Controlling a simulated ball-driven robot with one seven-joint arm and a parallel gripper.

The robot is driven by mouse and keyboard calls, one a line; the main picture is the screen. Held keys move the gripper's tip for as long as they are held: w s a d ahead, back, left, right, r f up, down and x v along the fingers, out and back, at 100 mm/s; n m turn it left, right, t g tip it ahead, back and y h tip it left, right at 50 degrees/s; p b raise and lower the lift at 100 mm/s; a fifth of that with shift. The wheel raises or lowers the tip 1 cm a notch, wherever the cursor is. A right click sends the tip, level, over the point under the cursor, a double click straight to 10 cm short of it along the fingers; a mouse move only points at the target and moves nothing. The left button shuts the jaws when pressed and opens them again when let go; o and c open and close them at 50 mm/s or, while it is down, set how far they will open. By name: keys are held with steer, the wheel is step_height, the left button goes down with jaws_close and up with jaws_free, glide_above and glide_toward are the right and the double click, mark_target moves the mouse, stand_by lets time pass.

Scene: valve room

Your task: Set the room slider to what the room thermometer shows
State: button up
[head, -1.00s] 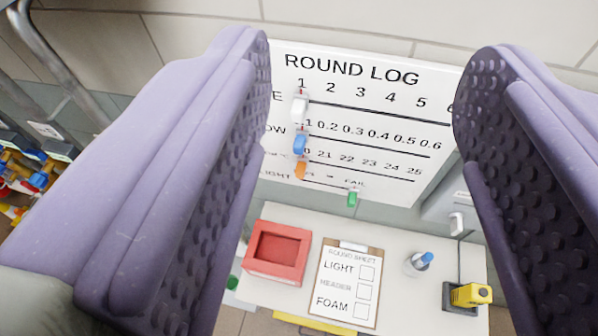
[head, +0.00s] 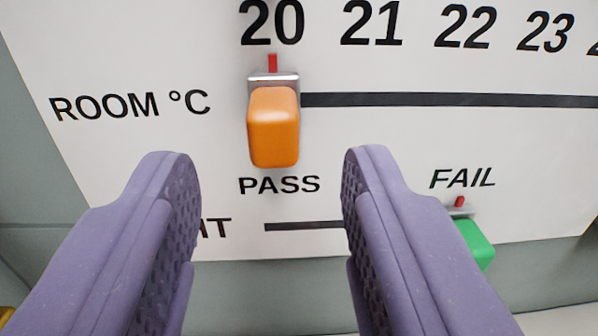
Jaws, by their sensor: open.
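The room slider has an orange knob (head: 273,128) on the white log board (head: 120,150). Its red pointer (head: 272,63) stands at 20, at the left end of the dark track (head: 440,101). The row is labelled ROOM °C, with 21, 22 and 23 further right. My gripper (head: 270,165) is open and empty. Its purple fingers reach up from below, one on each side of the orange knob's column, with their tips around the knob's lower edge. The room thermometer is not in view.
A green knob (head: 475,243) sits on the lower row beneath FAIL, close to my right finger. PASS is printed just below the orange knob. The orange knob's track is clear to its right. Grey wall (head: 270,290) shows below the board.

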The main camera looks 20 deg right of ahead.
mark_target(273, 141)
steer(key=b+x, duration=0.1)
steer(key=x, duration=0.4)
steer(key=shift+w+d, duration=0.15)
steer(key=shift+w, duration=0.1)
jaws_close()
